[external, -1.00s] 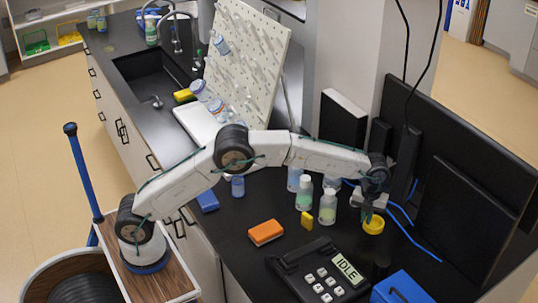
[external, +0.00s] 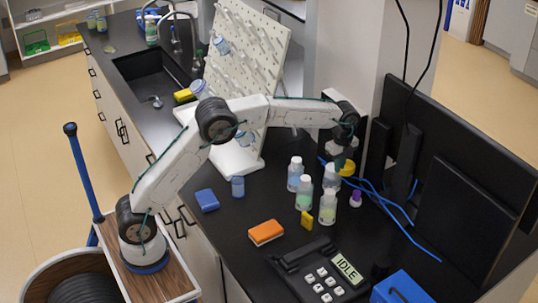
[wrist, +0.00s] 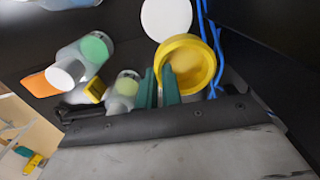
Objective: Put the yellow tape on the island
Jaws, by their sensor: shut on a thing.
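The yellow tape (external: 348,167) is a round ring held at the tip of my gripper (external: 341,161), over the back of the black bench near the wall column. In the wrist view the tape (wrist: 186,41) is at upper centre, its open face toward the camera. The green fingers of my gripper (wrist: 161,78) are shut on its near-left edge. The height of the tape above the bench is hard to judge. I cannot tell which surface is the island.
Several bottles (external: 304,192) stand just in front of my gripper, with a purple-capped vial (external: 356,197) beside them. Blue cables (external: 390,205) and monitors (external: 465,215) lie to the right. A pegboard rack (external: 245,60) stands to the left.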

